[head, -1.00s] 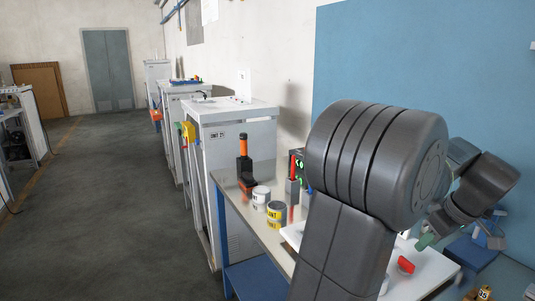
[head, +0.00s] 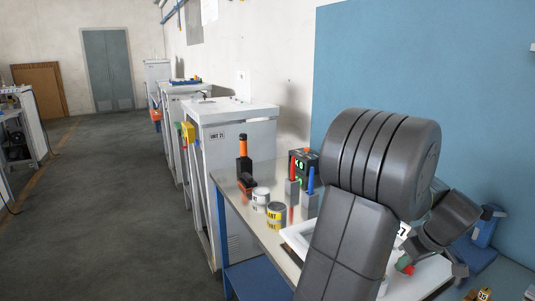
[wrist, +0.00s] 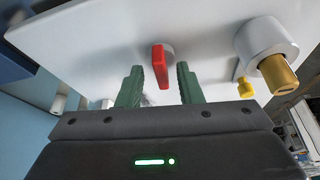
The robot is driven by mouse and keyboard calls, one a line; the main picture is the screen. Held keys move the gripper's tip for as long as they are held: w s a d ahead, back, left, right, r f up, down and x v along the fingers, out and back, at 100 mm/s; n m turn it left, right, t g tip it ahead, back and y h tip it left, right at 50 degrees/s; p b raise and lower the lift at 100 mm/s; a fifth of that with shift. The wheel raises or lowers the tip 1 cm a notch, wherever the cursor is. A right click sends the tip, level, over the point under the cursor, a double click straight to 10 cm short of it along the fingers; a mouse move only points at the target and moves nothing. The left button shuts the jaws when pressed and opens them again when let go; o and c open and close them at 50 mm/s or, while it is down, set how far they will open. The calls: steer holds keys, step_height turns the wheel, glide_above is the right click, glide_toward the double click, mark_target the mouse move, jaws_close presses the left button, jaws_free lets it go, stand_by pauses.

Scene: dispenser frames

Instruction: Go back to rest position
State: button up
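My gripper (wrist: 158,68) is open, with its two green fingers apart and nothing held between them. A red handle (wrist: 160,66) on a round grey base on a white panel (wrist: 95,30) shows in the gap between the fingers in the wrist view. I cannot tell how deep the handle reaches between them. In the head view my gripper is low at the right, partly hidden by my arm, close by the red handle (head: 408,270).
A white cylinder with a brass end (wrist: 278,72) and a small yellow part (wrist: 245,87) are right of the handle. The bench carries a black bottle with orange top (head: 243,160), cans (head: 277,215) and a blue-topped holder (head: 310,190).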

steer(key=shift+s+a+r+m+h+p, duration=0.15)
steer(key=shift+r+m+h+p, duration=0.2)
steer(key=shift+m, duration=0.45)
steer(key=shift+a+f+m+h+p, duration=0.1)
steer(key=shift+m+h+p, duration=0.45)
steer(key=shift+m+p, duration=0.7)
steer(key=shift+f+m+h+p, duration=0.1)
steer(key=shift+m+h+p, duration=0.55)
steer(key=shift+m, duration=0.9)
